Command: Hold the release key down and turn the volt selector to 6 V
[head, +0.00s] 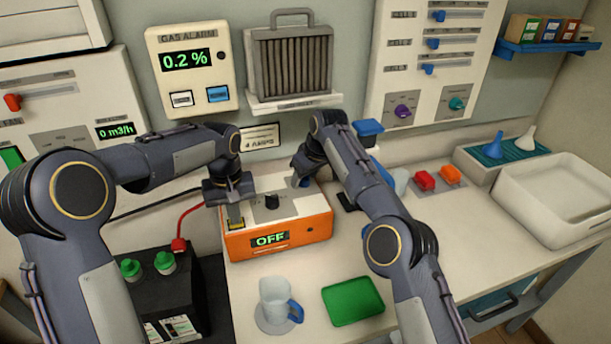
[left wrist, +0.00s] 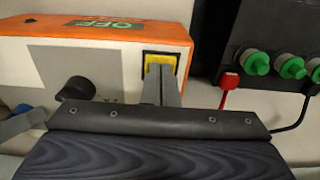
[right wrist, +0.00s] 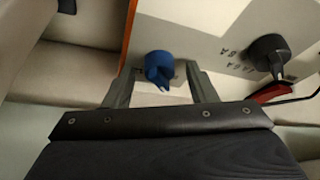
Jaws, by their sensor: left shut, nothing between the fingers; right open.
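The orange and white charger box (head: 290,240) stands on the bench and its display reads OFF. Its yellow key (left wrist: 151,62), which I take as the release key, is also in the head view (head: 235,224). My left gripper (left wrist: 168,82) is shut, its fingertips at this key; I cannot tell if it is pressed. A blue knob (right wrist: 159,66), likely the volt selector, is on the box top. My right gripper (right wrist: 160,84) is open, its fingers on either side of the knob, without visible grip. The knob's setting is unreadable.
A black knob (head: 272,201) sits between the grippers on the box. A black battery (head: 165,290) with green caps and a red clip (head: 179,245) stands at left. A mug (head: 275,298) and a green tray (head: 352,300) are in front. The bench at right has free room.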

